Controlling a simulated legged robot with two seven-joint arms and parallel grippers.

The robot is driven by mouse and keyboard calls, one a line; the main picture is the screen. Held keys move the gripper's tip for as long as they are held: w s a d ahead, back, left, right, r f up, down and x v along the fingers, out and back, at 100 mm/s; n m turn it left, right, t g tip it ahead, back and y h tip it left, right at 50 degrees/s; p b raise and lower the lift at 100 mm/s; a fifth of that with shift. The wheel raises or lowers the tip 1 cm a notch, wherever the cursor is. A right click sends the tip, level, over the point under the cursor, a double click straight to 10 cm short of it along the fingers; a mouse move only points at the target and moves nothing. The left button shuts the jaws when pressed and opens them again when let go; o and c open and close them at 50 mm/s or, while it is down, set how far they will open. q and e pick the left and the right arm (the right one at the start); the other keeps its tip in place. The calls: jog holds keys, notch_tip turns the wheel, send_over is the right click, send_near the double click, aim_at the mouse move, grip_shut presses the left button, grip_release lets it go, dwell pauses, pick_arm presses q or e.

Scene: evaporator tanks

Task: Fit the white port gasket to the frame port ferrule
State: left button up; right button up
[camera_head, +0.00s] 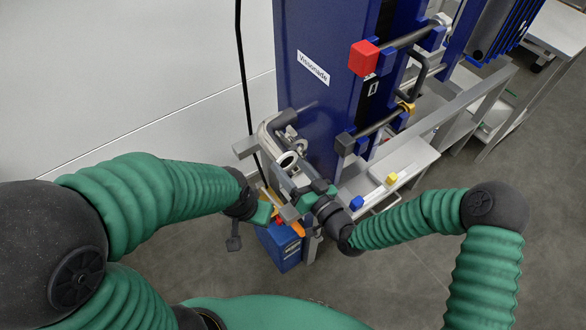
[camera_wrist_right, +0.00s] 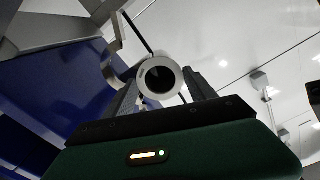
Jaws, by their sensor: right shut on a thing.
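The white port gasket (camera_head: 287,160) shows as a pale ring with a dark centre, close to the grey pipework on the blue frame. In the right wrist view the ring (camera_wrist_right: 160,67) stands between the fingertips, facing the camera. My right gripper (camera_head: 294,175) is shut on it, reaching up from the lower right. The fingers also show in the right wrist view (camera_wrist_right: 163,88). I cannot tell the frame port ferrule apart from the pipework, nor whether the ring touches it. My left gripper (camera_head: 279,212) is lower and left; its finger gap is unclear.
A curved grey pipe (camera_head: 265,133) is beside the blue column (camera_head: 315,100). A blue box (camera_head: 283,247) stands below the grippers. A black cable (camera_head: 243,80) hangs at left.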

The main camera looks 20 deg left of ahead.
jog(key=shift+w+a, duration=0.1)
jog(key=o, duration=1.4)
jog(key=shift+w, duration=0.1)
jog(key=shift+s+d+f, duration=0.1)
jog(key=shift+s+d, duration=0.15)
jog(key=shift+d, duration=0.25)
jog(key=shift+s+p+v, duration=0.2)
jog(key=shift+p+v, duration=0.15)
jog(key=shift+v, duration=2)
